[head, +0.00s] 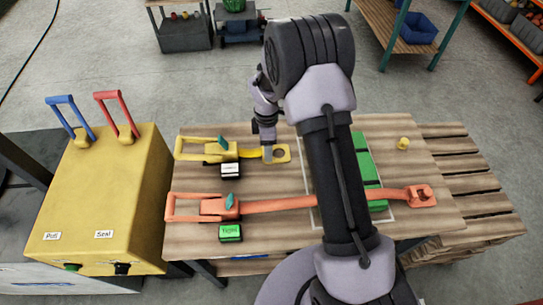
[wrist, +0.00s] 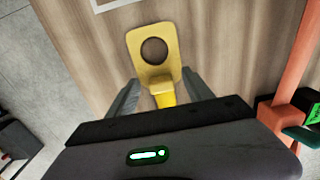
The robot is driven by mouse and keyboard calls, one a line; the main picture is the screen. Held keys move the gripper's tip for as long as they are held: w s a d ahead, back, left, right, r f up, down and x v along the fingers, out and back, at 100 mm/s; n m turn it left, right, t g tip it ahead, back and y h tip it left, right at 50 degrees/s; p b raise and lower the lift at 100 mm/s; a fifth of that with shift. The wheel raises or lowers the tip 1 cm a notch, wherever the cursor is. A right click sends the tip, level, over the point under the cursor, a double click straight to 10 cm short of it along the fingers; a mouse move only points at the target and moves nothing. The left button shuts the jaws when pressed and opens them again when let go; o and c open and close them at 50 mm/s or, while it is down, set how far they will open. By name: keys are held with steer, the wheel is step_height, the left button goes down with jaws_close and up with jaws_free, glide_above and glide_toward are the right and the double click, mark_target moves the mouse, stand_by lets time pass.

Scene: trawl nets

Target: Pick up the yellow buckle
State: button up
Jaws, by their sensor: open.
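The yellow buckle's flat end plate (head: 285,155), with a round hole, lies on the wooden table at the end of a short yellow strap (head: 245,155). The strap's other end joins a yellow frame (head: 190,148) with a teal tab. My gripper (head: 267,150) is over the strap beside the plate. In the wrist view, the plate (wrist: 160,72) lies just ahead of my gripper (wrist: 160,80). Its fingers are apart, one on each side of the plate's narrow strap end. I cannot tell whether they touch the table.
An orange strap (head: 285,204) with end fittings runs across the table nearer to me. A green block (head: 367,170) lies in a white outline, partly behind my arm. A yellow box (head: 110,190) with blue and red handles stands left. A small yellow knob (head: 403,143) stands right.

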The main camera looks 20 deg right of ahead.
steer(key=shift+f, duration=0.7)
steer(key=shift+a+r, duration=0.1)
steer(key=shift+r, duration=0.1)
steer(key=shift+c, duration=0.2)
jaws_close()
